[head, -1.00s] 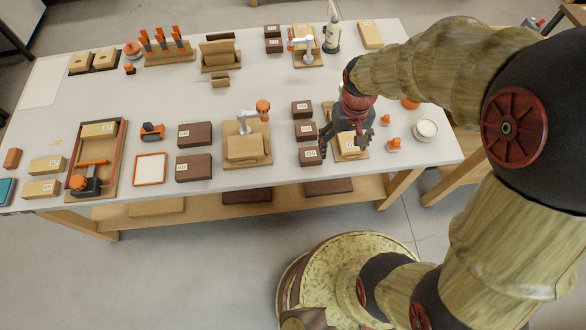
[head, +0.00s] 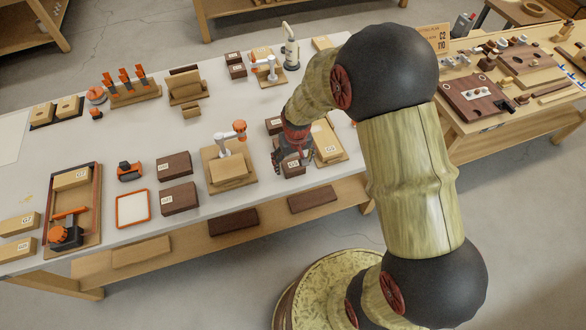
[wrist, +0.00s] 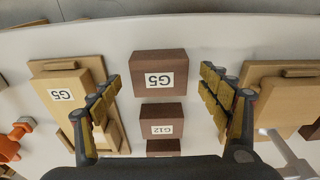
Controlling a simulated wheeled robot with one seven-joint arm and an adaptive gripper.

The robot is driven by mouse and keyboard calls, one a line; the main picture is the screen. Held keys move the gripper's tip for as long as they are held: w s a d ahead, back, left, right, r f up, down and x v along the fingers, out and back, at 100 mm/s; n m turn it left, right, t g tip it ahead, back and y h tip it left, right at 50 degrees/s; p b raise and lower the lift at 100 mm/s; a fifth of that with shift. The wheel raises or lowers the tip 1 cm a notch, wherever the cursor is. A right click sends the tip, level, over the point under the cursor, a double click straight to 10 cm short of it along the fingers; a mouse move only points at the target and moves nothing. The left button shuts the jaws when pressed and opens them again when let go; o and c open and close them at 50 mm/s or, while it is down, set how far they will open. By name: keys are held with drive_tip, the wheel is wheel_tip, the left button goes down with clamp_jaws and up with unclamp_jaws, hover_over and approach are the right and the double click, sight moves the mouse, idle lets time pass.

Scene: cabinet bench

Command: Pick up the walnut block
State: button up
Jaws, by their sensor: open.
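A dark brown walnut block labelled G5 (wrist: 158,66) lies on the bench between my gripper's fingers in the wrist view, with a gap on each side. It also shows in the head view (head: 293,169), partly covered by my gripper (head: 291,160). My gripper (wrist: 160,78) is open and empty, pointing down over the block. A second walnut block, labelled G12 (wrist: 162,115), and a third one (wrist: 163,145), partly hidden by my gripper body, line up behind G5. Two more dark brown blocks (head: 174,164) (head: 179,198) lie further left in the head view.
A wooden fixture with an orange-and-white clamp (head: 232,165) stands to the left. An orange-framed white tray (head: 132,208) lies further left. The bench's front edge is close by.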

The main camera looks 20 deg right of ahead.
wheel_tip(320, 180, down, 2)
drive_tip(key=shift+w+f, duration=0.15)
drive_tip(key=shift+f, duration=0.05)
drive_tip(key=shift+c, duration=0.2)
drive_tip(key=c, duration=1.1)
drive_tip(key=shift+c, duration=0.7)
drive_tip(key=shift+r, duration=0.1)
